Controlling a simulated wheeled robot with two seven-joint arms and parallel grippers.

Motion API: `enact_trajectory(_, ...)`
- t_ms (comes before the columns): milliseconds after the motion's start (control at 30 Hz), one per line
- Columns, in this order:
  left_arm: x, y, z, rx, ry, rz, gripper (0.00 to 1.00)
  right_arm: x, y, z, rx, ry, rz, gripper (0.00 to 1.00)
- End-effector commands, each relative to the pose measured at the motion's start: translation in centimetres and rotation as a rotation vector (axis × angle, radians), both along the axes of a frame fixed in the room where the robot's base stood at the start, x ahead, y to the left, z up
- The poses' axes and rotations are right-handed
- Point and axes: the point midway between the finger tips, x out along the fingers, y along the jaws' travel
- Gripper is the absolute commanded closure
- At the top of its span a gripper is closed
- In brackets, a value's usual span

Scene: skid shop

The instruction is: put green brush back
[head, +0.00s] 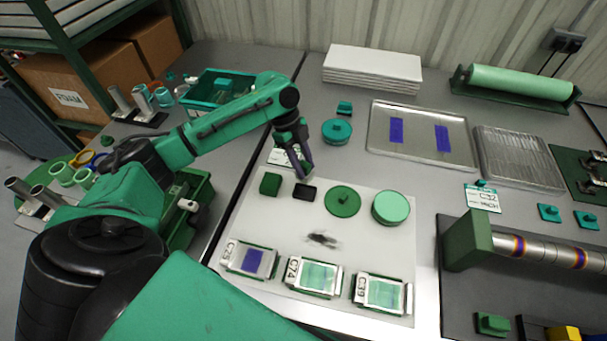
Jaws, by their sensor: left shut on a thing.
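My left gripper (303,167) reaches in from the left over the white work mat (260,221), shut with its fingers pointing down. The thing in its jaws, taken as the green brush, is mostly hidden by the fingers. A small black block (305,193) shows right below the fingertips; I cannot tell whether it is part of what I hold or rests apart on the mat. A green block (270,184) stands on the mat just left of it. My right gripper is not in view.
A dark smudge (322,240) marks the mat. Framed cards (314,278) line its front. A metal tray (421,139) and a pipe fixture (466,242) are farther right.

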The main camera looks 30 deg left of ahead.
Motion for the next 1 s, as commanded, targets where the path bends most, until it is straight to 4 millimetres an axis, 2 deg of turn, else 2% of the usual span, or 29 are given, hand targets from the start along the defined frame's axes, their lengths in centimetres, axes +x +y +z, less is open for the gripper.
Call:
enact_trajectory(300,0.0,0.0,-5.0,0.001,0.000,0.001,1.00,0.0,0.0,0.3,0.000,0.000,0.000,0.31)
enact_trajectory(933,0.0,0.0,-6.2,0.000,-0.002,0.000,1.00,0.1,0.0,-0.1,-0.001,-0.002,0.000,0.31)
enact_trajectory(967,0.0,0.0,-6.2,0.000,-0.002,0.000,0.57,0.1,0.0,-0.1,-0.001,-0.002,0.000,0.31)
enact_trajectory(1000,0.0,0.0,-6.2,0.000,-0.002,0.000,0.42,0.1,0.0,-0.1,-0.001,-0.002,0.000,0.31)
